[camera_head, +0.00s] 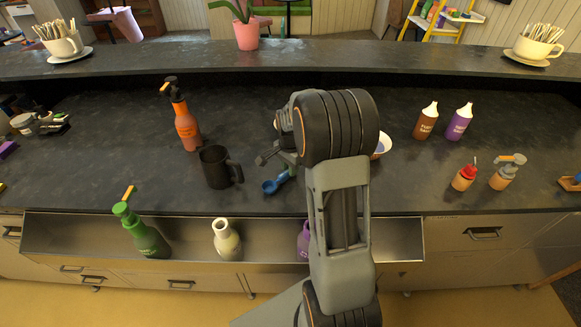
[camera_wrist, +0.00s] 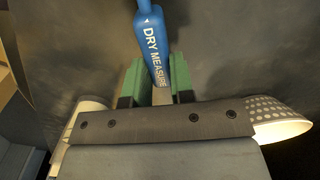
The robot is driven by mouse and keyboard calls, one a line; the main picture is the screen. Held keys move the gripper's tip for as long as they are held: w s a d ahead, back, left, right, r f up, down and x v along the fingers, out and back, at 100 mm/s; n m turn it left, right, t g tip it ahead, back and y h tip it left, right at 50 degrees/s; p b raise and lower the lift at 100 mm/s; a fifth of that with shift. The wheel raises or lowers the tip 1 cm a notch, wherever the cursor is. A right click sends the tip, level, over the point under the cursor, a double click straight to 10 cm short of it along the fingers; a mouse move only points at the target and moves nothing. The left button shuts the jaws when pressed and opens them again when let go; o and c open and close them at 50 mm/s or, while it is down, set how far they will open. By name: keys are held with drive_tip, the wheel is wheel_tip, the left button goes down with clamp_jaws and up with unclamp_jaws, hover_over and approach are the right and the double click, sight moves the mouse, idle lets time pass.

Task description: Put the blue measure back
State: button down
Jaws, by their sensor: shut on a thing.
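The blue measure (camera_head: 272,186) shows its small round cup just left of my arm, over the front part of the dark counter. In the wrist view its blue handle (camera_wrist: 155,48), lettered "DRY MEASURE", runs between the green finger pads. My gripper (camera_wrist: 159,84) is shut on this handle. In the head view my gripper (camera_head: 290,171) is small and partly covered by my arm. The cup end lies beyond the top of the wrist view. I cannot tell whether the measure touches the counter.
A black mug (camera_head: 216,168) and an orange pump bottle (camera_head: 187,130) stand to the left. A pale bowl (camera_head: 383,146) is partly hidden behind my arm. An open front trough (camera_head: 185,230) holds several bottles. Two squeeze bottles (camera_head: 427,121) (camera_head: 459,123) stand at the right.

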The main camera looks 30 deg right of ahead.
drive_tip(key=shift+f+b, duration=0.3)
drive_tip(key=shift+f, duration=0.15)
drive_tip(key=c, duration=1.3)
unclamp_jaws()
drive_tip(key=shift+o, duration=0.2)
drive_tip(key=o, duration=0.5)
drive_tip(key=shift+r, duration=0.1)
drive_tip(key=shift+r+p, duration=2.9)
drive_tip(key=shift+r, duration=1.1)
